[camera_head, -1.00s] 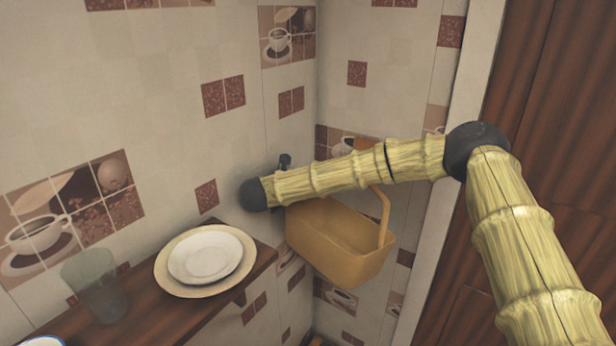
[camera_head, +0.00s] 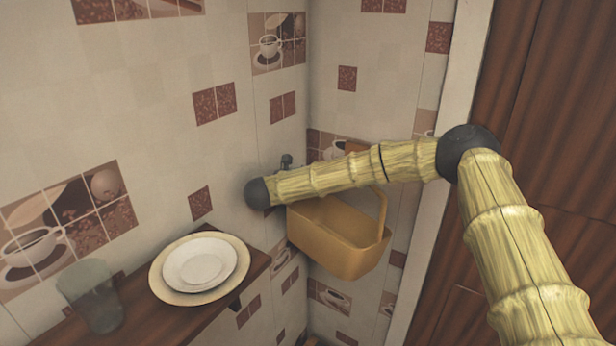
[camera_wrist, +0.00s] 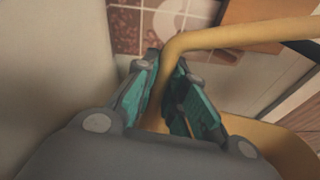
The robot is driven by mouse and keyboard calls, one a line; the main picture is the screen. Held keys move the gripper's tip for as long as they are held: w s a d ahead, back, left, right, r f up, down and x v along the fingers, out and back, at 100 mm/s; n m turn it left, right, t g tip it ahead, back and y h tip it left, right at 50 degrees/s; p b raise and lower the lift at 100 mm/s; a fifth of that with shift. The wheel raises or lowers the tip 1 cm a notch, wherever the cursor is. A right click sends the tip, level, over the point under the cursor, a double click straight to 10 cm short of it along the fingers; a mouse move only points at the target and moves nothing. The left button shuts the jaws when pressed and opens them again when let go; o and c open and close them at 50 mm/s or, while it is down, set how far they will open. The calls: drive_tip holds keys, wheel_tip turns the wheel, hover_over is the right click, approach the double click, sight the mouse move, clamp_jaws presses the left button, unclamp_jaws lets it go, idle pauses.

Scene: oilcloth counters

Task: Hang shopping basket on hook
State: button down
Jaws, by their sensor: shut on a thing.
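The shopping basket (camera_head: 338,238) is tan-yellow with a tall arched handle. In the head view it hangs in the air near the wall corner, below my forearm. My gripper (camera_wrist: 167,75) shows in the wrist view, its teal fingers shut on the basket's handle (camera_wrist: 225,38). The forearm hides the gripper and part of the handle in the head view.
A wooden shelf (camera_head: 150,318) at lower left holds stacked plates (camera_head: 200,268) and a clear glass (camera_head: 92,295). Tiled walls meet in a corner behind the basket. A dark wooden door (camera_head: 545,130) with a pale frame stands at the right, behind my arm.

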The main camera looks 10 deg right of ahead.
drive_tip(key=shift+w+d+f+b, duration=0.4)
drive_tip(key=shift+f+b, duration=0.25)
drive_tip(key=shift+b, duration=0.4)
drive_tip(key=shift+f+b, duration=0.1)
drive_tip(key=shift+b, duration=0.4)
